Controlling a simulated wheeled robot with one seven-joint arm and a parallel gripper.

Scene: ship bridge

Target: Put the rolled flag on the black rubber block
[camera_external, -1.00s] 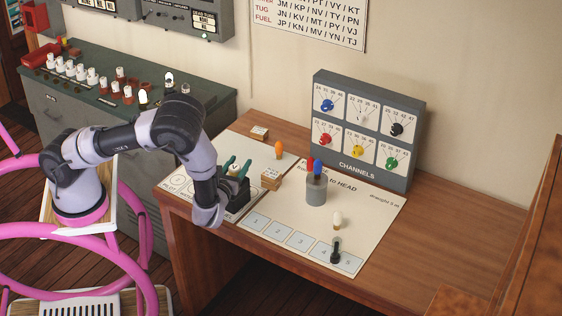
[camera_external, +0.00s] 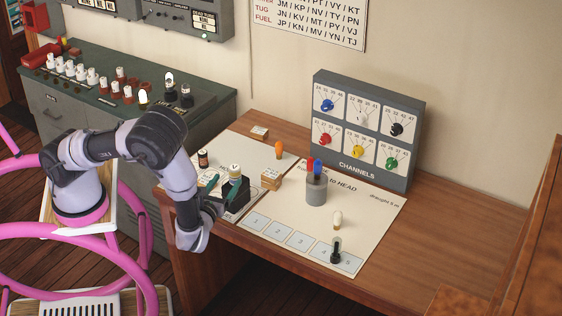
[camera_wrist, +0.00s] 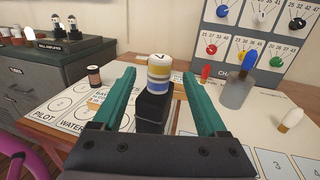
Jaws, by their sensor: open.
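The rolled flag (camera_external: 235,172) is a short upright roll with a pale top marked V. In the wrist view the flag (camera_wrist: 158,75) shows white, yellow and blue bands. It stands upright on top of the black rubber block (camera_external: 237,191), whose front also shows in the wrist view (camera_wrist: 154,112). My gripper (camera_external: 221,197) is open, with its teal fingers apart on the near side of the block. In the wrist view the flag appears between the fingertips, with clear space on both sides.
A small dark roll or jar (camera_external: 203,159) stands left of the block. A labelled wooden block (camera_external: 271,180) is close on its right. The desk's right side is clear.

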